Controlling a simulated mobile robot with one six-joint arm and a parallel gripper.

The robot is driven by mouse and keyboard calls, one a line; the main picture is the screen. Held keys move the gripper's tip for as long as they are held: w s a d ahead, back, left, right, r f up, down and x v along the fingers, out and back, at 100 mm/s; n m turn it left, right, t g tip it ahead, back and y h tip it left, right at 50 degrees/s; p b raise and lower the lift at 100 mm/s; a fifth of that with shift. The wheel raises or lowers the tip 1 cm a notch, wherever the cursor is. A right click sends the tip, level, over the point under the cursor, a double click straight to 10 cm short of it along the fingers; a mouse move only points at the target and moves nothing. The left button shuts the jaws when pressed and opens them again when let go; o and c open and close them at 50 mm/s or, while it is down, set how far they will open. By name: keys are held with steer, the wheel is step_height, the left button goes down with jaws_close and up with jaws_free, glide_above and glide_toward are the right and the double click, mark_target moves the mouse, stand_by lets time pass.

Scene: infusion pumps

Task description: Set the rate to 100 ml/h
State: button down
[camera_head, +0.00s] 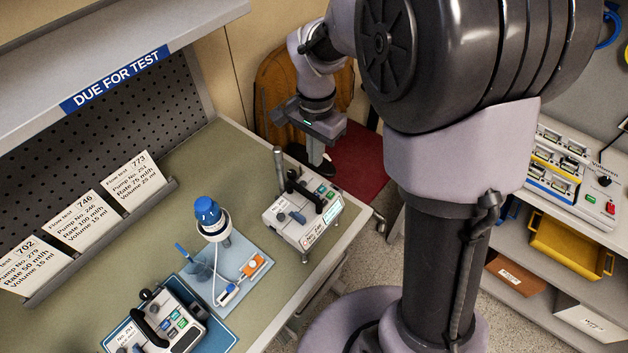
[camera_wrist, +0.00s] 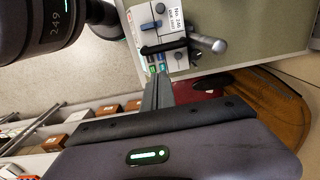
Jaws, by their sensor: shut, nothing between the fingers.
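A white infusion pump (camera_head: 296,225) stands at the bench's right end, with a black handle, blue knob, coloured buttons and a small display. The pump also shows in the wrist view (camera_wrist: 178,20), where its label reads No. 246. The display's digits are too small to read. My gripper (camera_head: 315,160) is shut and empty, fingers pointing down, above and behind the pump, apart from it in the head view. In the wrist view the shut fingers (camera_wrist: 160,80) reach toward the green and blue buttons (camera_wrist: 158,68); I cannot tell whether they touch.
A flow test card (camera_head: 80,218) reads Pump No. 246, Rate 100 ml/h; other cards stand beside it. A second pump (camera_head: 160,322) sits on a blue mat. A blue-capped stand (camera_head: 208,212) with tubing is left of the first pump. A shelf (camera_head: 590,220) stands at right.

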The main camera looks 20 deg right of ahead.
mark_target(315, 194)
step_height(315, 194, down, 14)
steer(key=b, duration=0.2)
steer(key=shift+r+b, duration=0.1)
steer(key=shift+b, duration=0.25)
steer(key=shift+s+f+b, duration=0.1)
steer(key=shift+f+b, duration=0.85)
steer(key=shift+b, duration=0.1)
steer(key=shift+s, duration=0.35)
steer(key=r+p, duration=0.1)
steer(key=r, duration=0.1)
steer(key=w+r+p, duration=0.1)
steer(key=r+p, duration=0.1)
steer(key=shift+w+d+r+p, duration=0.1)
steer(key=shift+w+r+p, duration=0.05)
steer(key=shift+r+p, duration=0.15)
step_height(315, 194, up, 10)
steer(key=p, duration=0.1)
steer(key=shift+r+p, duration=0.25)
steer(key=shift+p, duration=0.05)
